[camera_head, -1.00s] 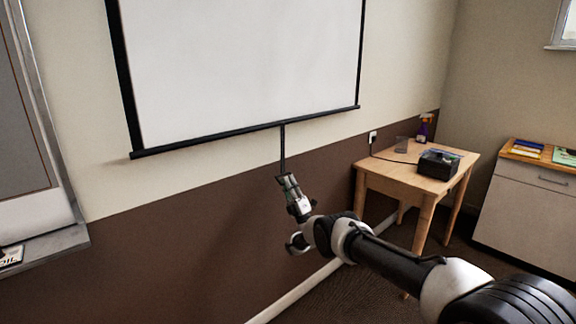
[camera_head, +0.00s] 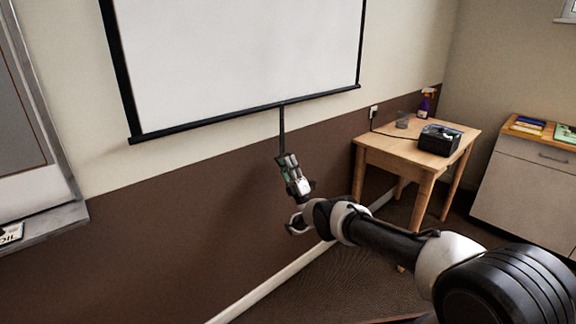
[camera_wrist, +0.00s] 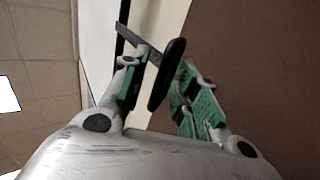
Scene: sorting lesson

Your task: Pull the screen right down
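A white projection screen (camera_head: 235,60) with a black frame hangs on the wall, partly lowered, its dark bottom bar (camera_head: 210,126) above the brown wall band. A thin dark pull strap (camera_head: 282,130) hangs from the bar's middle down to my gripper (camera_head: 284,162). In the wrist view, a black oval handle (camera_wrist: 166,76) at the strap's end lies tilted between the green-padded fingers of my gripper (camera_wrist: 158,92). The fingers are apart, with a gap visible beside the handle. The handle is hidden by the fingers in the head view.
A cabinet (camera_head: 525,190) with books stands far right. A framed board (camera_head: 22,120) is at left. The wall below the screen is clear.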

